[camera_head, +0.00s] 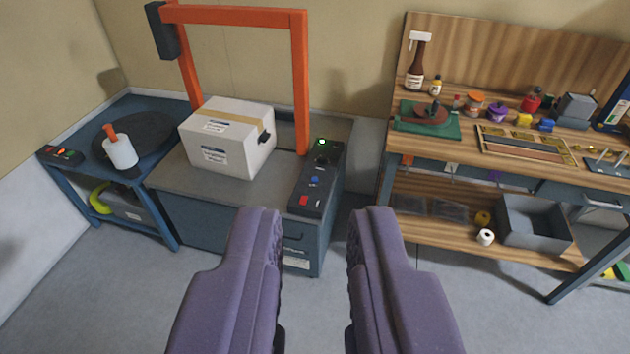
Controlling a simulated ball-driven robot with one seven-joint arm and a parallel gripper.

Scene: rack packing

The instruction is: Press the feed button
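A dark control panel (319,177) runs along the right edge of the grey strapping-type machine (180,178) in the head camera view. It carries a green lit light (322,142), a dark round knob (322,160), a blue button (315,181) and a red button (304,201). The labels are too small to read, so I cannot tell which one is the feed button. My gripper (313,215) is open and empty, its two purple fingers apart. The fingers show in front of and below the panel, apart from it.
A white taped carton (228,138) sits on the machine under an orange arch (301,85). A blue stand (62,180) with a dark turntable is at left. A wooden workbench (400,173) with bottles and tools stands at right. The floor (325,300) in front is clear.

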